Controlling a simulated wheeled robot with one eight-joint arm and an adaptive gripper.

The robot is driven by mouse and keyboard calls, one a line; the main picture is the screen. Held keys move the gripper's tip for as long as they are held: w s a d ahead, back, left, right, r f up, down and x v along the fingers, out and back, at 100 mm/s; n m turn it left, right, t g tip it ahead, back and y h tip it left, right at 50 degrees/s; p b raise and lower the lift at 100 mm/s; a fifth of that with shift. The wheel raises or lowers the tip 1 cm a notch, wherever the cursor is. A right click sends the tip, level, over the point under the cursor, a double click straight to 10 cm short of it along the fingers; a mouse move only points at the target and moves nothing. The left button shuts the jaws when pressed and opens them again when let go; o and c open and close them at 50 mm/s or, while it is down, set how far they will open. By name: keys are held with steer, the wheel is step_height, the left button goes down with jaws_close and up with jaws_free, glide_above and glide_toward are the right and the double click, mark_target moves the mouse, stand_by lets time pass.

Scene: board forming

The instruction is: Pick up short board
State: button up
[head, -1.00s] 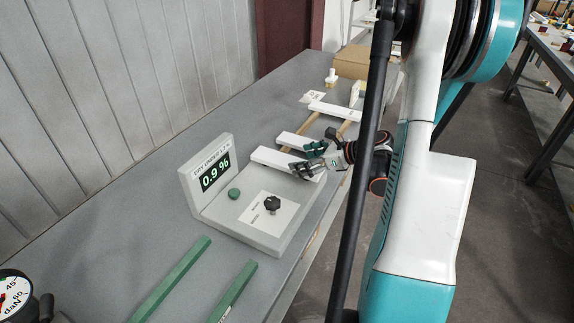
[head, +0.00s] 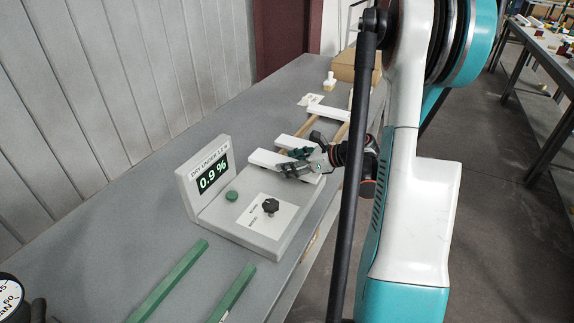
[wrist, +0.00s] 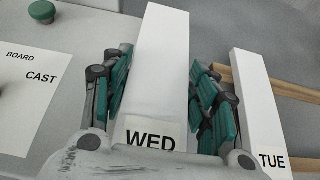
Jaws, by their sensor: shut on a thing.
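A white board labelled WED (wrist: 168,60) stands between the green-padded fingers of my gripper (wrist: 160,95) in the wrist view, and the fingers are closed on both its sides. In the head view this board (head: 264,159) is the nearer of two white boards behind the display unit, and my gripper (head: 298,162) is at its right end. A second white board, labelled TUE (wrist: 258,95), lies just right of my gripper in the wrist view; it also shows in the head view (head: 291,142). I cannot tell whether the WED board is lifted.
Wooden rails (head: 341,134) run under the boards, with another white board (head: 328,112) farther back. A display unit (head: 205,180) reading 0.9 %, with a green button and black knob, stands in front. Green bars (head: 170,280) lie nearer on the grey table (head: 110,215).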

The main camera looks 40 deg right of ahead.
step_height(320, 180, up, 20)
steer(key=p, duration=0.7)
